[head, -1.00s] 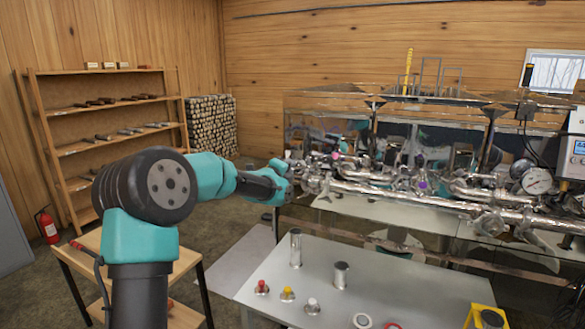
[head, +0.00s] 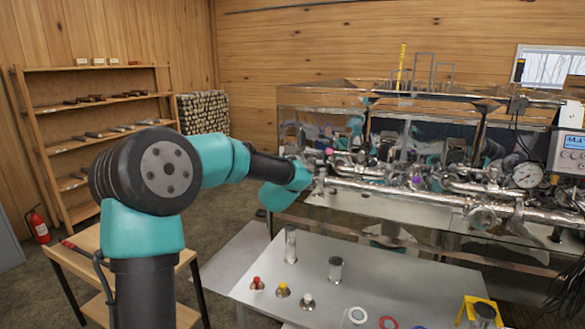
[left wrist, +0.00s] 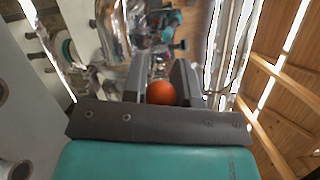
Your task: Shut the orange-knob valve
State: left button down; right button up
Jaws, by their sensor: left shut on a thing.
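In the left wrist view an orange knob (left wrist: 161,93) sits between the two dark fingers of my left gripper (left wrist: 161,85), which is shut on it. In the head view my left arm reaches in from the left, and the left gripper (head: 302,172) is at the left end of the steel pipework (head: 400,190). The orange knob is hidden there behind the gripper and arm. The valve body under the knob is not clear in either view. My right gripper is in neither view.
A pink knob (head: 329,151) and a purple knob (head: 416,179) sit on the pipes to the right, with a round gauge (head: 527,175) beyond. A grey table (head: 375,270) in front holds metal cylinders, small capped fittings and a yellow stand (head: 480,310).

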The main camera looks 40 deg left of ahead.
pick_arm(q)
jog(key=shift+s+d+f+n+g+y, duration=0.1)
jog(key=shift+s+d+n+g+y, duration=0.15)
jog(key=shift+d+n+g+y, duration=1.15)
jog(key=shift+s+d+n+g+y, duration=0.2)
jog(key=shift+d+n+g+y, duration=0.85)
jog(key=shift+n+g+y, duration=0.6)
jog(key=c, duration=1.2)
grip_release()
jog(key=shift+d, duration=0.1)
jog(key=v, duration=1.7)
jog(key=shift+d+f, duration=0.2)
